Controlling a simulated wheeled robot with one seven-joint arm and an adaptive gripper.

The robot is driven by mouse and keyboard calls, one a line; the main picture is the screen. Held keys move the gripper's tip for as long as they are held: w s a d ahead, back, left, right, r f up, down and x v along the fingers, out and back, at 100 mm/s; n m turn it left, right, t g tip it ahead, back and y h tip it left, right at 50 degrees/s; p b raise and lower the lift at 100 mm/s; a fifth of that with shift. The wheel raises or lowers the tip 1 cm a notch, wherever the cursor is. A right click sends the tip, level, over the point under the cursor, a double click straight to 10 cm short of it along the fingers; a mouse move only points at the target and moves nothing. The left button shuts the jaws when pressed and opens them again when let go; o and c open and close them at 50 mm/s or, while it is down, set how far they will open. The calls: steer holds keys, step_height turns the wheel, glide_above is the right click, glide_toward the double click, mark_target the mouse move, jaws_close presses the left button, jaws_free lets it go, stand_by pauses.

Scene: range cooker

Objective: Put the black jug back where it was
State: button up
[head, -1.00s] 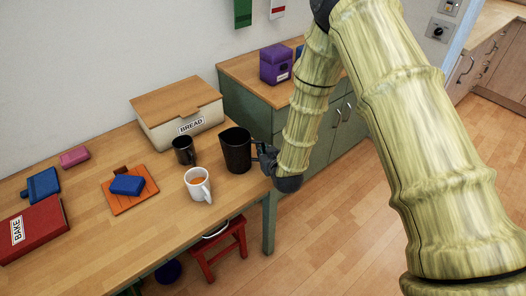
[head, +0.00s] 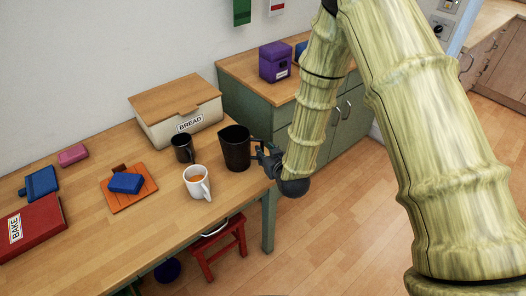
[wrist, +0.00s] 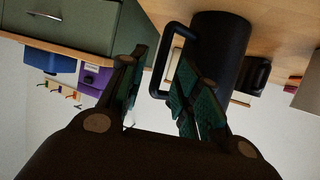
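The black jug (head: 235,150) stands upright on the wooden table near its right end, its handle toward my gripper. In the wrist view the jug (wrist: 222,55) appears upside down, with its handle in front of the fingers. My gripper (head: 266,160) is at the handle side of the jug, just off the table's right edge. In the wrist view my gripper (wrist: 160,92) has its fingers apart, with the handle showing between them; I cannot tell whether a finger touches it.
The bread box (head: 178,108) is behind. An orange board (head: 128,197), a red book (head: 32,228) and a red stool (head: 218,246) are farther off.

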steer(key=b+v, duration=0.1)
steer(key=v, duration=0.7)
steer(key=s+d+f+m+g+h, duration=0.15)
steer(key=s+d+f+g, duration=0.4)
steer(key=s+f, duration=0.65)
steer(key=s+d+f+m+g+h, duration=0.15)
steer(key=s+d+f+g, duration=0.35)
steer(key=s+f, duration=0.75)
steer(key=s+d+f+g, duration=0.1)
steer(key=s+d, duration=0.1)
steer(key=s, duration=0.4)
steer(key=s+d+f+g+h, duration=0.1)
steer(key=s+d, duration=0.1)
steer(key=s, duration=0.4)
steer(key=shift+s+d+f+m, duration=0.25)
steer(key=shift+d+f+m, duration=0.05)
steer(key=shift+d+f, duration=0.05)
